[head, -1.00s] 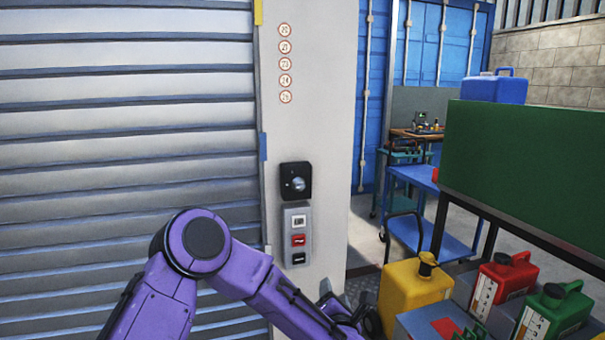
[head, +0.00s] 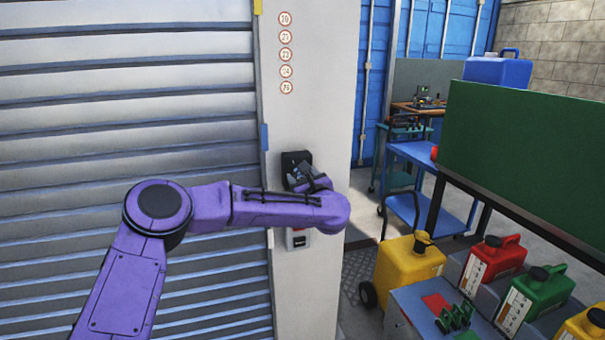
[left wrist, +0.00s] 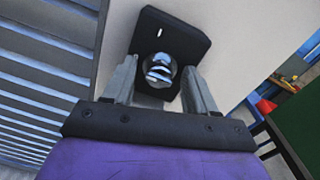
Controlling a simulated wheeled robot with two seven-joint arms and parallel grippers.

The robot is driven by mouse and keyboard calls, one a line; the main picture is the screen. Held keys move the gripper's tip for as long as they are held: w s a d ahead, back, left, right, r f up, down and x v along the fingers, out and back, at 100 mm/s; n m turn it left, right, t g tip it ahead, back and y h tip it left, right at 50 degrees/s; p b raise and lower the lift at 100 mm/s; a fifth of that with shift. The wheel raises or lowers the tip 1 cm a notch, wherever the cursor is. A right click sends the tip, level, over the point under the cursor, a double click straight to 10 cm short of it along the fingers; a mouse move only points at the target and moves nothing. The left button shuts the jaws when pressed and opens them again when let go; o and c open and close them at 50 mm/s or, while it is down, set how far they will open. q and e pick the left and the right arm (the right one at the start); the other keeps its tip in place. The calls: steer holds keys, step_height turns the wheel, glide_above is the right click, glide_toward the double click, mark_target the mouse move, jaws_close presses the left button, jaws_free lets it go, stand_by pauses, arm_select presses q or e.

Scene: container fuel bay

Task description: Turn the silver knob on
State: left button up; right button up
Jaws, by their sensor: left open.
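The silver knob (left wrist: 159,70) is round and shiny, set on a black plate (left wrist: 172,38) with a small white mark above the knob in the left wrist view. My left gripper (left wrist: 160,84) is open, with one finger on each side of the knob and close to it. I cannot tell whether the fingers touch it. In the head view, my left gripper (head: 304,177) is in front of the black plate (head: 291,158) on the pale post and hides the knob. My right gripper is not in view.
A ribbed shutter (head: 120,90) fills the left. At right are a green panel (head: 530,140), a yellow can (head: 408,262) and red (head: 495,257) and green (head: 545,292) cans.

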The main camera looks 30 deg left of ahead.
arm_select(q)
jaws_close()
steer(key=shift+f, duration=0.1)
steer(key=c, duration=1.1)
jaws_free()
steer(key=shift+f+m+b, duration=0.2)
steer(key=shift+m+b, duration=1)
steer(key=shift+o, duration=0.2)
steer(key=m+b, duration=0.1)
steer(key=m, duration=0.1)
steer(key=shift+m, duration=0.4)
steer(key=m+b, duration=0.1)
steer(key=m, duration=0.2)
steer(key=shift+r+t, duration=0.1)
steer(key=shift+t, duration=0.2)
steer(key=shift+m+b, duration=0.3)
steer(key=shift+m, duration=1.7)
